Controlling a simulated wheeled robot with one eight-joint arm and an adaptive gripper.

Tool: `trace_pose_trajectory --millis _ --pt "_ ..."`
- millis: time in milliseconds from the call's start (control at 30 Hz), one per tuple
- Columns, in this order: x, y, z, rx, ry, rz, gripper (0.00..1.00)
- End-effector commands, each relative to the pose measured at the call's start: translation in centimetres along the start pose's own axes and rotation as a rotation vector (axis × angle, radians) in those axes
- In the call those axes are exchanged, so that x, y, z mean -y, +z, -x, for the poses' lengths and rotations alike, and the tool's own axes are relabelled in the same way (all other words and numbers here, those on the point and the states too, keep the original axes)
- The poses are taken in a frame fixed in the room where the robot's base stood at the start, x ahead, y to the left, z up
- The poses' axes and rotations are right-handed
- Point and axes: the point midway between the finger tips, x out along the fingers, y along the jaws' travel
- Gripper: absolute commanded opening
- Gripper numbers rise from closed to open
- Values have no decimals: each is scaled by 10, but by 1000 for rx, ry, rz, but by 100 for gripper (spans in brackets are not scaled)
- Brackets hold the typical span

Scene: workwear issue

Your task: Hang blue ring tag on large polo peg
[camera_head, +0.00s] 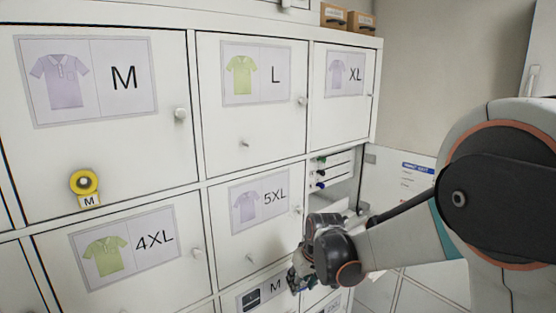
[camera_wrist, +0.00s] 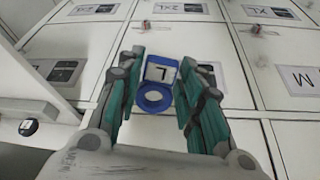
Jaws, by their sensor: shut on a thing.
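The blue ring tag (camera_wrist: 153,97), with a white label marked L, sits between the fingers of my gripper (camera_wrist: 171,70) in the wrist view, ring end toward the palm. My gripper is shut on it. In the head view my gripper (camera_head: 298,278) is low, in front of the lower doors; the tag cannot be made out there. The large polo door (camera_head: 215,130) shows a green polo and the letter L. Its small peg (camera_head: 244,143) sticks out below the picture and is bare. My gripper is below and to the right of that peg.
A yellow ring tag (camera_head: 84,182) marked M hangs on the M door. Round knobs, such as the L door's knob (camera_head: 302,100), stick out at door edges. An open compartment (camera_head: 335,178) lies under XL. Brown boxes (camera_head: 334,16) stand on top.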

Motion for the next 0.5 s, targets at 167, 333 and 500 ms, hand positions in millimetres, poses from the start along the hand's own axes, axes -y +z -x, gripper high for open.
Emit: trace_pose_trajectory --millis 167,333,500 --pt "25 -32 76 -164 -47 96 21" --pt "44 -58 140 -324 -97 161 21" --pt "60 -81 206 -476 -142 200 21"
